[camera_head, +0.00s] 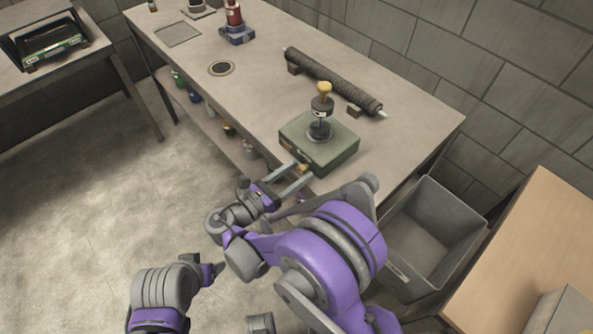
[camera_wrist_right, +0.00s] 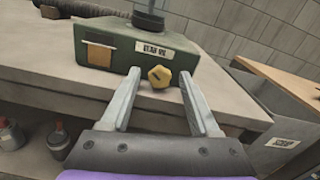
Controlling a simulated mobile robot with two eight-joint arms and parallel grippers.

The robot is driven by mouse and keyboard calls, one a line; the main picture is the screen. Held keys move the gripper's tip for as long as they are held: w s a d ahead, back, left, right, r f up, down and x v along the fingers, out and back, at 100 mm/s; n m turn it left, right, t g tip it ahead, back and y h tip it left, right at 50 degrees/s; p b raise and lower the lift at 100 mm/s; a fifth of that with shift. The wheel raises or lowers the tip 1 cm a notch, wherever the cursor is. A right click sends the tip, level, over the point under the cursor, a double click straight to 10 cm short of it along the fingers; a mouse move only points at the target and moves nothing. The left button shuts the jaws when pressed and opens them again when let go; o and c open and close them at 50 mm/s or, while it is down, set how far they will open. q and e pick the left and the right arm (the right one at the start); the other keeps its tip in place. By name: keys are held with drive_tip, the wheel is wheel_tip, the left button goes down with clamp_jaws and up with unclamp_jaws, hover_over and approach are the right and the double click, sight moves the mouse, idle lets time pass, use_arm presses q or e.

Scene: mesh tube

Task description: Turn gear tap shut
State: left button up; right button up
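The gear tap is a small yellow knob (camera_wrist_right: 160,76) on the front face of a green box (camera_wrist_right: 120,45). The box (camera_head: 340,153) stands on the bench near its right end in the head view, with a dark post and yellow top (camera_head: 323,90) above it. My right gripper (camera_wrist_right: 160,92) is open, its two fingers on either side of the knob in the wrist view. Whether a finger touches the knob I cannot tell. In the head view the right gripper (camera_head: 291,182) is at the box's front. Part of my left arm (camera_head: 165,290) shows at lower left; its fingertips do not show clearly.
A dark mesh-wrapped rod (camera_head: 335,82) lies on the bench (camera_head: 270,85) behind the box. A grey bin (camera_head: 430,225) stands on the floor at right, beside a wooden table (camera_head: 530,240). Several bottles (camera_head: 195,95) stand on the shelf below the bench.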

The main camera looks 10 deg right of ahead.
clamp_jaws()
drive_tip(key=shift+m, duration=0.3)
drive_tip(key=m+b, duration=0.1)
drive_tip(key=m, duration=0.1)
drive_tip(key=shift+m, duration=2.1)
drive_tip(key=shift+o, duration=0.5)
unclamp_jaws()
drive_tip(key=shift+d, duration=0.1)
